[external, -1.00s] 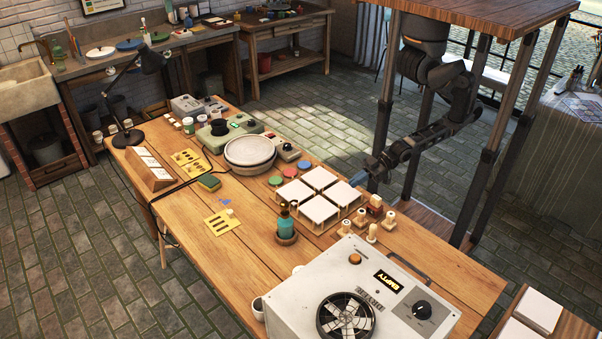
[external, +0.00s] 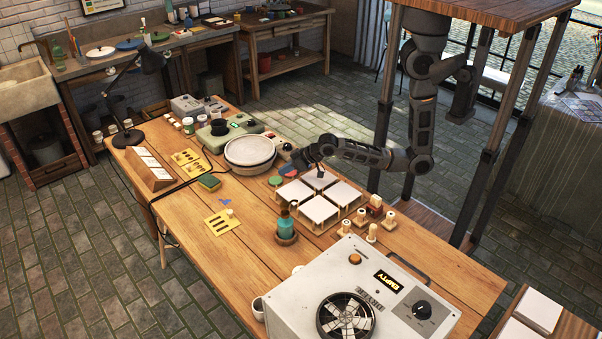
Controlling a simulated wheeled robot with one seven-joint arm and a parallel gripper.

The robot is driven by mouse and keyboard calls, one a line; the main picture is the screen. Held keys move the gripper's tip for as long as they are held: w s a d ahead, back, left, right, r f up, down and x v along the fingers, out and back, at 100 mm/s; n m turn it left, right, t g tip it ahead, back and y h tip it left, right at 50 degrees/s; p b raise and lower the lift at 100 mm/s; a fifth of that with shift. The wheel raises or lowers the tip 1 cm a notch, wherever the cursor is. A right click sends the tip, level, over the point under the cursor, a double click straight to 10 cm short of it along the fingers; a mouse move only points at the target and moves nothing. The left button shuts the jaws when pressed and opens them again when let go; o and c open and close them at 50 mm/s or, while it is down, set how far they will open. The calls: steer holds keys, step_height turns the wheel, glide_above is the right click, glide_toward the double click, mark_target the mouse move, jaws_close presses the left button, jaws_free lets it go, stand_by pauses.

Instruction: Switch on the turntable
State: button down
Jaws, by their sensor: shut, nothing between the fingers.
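The turntable (external: 250,150) is a round, pale grey wheel on the wooden table. A small grey control box with a dial (external: 285,147) sits close to its right side. Which control switches the turntable is too small to tell. My arm reaches in from the right, and my gripper (external: 299,163) is just right of the control box and above the far edge of the white tiles. It looks shut and empty. The gripper and wrist hide part of the area beside the box. I cannot tell whether the gripper touches anything.
White square tiles (external: 317,208) on wooden stands lie just in front of my gripper. Coloured discs (external: 276,181) lie left of it. A green device (external: 216,135) stands behind the turntable.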

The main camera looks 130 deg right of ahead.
mark_target(267, 135)
steer(key=d, duration=0.3)
steer(key=d+r+m+g, duration=0.1)
steer(key=d, duration=0.2)
steer(key=s+d+r+m+g, duration=0.1)
steer(key=d, duration=0.2)
steer(key=shift+d+r, duration=0.2)
steer(key=shift+d, duration=0.05)
steer(key=s+d+r, duration=0.1)
steer(key=d, duration=0.2)
steer(key=s+d+r+m+g, duration=0.1)
steer(key=d, duration=0.1)
steer(key=s+d+m+g+y, duration=0.1)
steer(key=s+d, duration=0.1)
steer(key=d, duration=0.1)
steer(key=shift+d+r, duration=0.35)
steer(key=shift+r, duration=0.05)
steer(key=s+d+r+m+g+y, duration=0.2)
steer(key=s+d+r+m+y, duration=0.1)
steer(key=s+d+r, duration=0.4)
steer(key=s+d, duration=0.1)
steer(key=s, duration=0.2)
steer(key=shift+s+d+r, duration=0.15)
steer(key=shift+r, duration=0.1)
steer(key=x, duration=0.4)
steer(key=a+x, duration=0.1)
steer(key=x, duration=0.8)
steer(key=shift+s+a+f, duration=0.1)
steer(key=shift+f, duration=0.55)
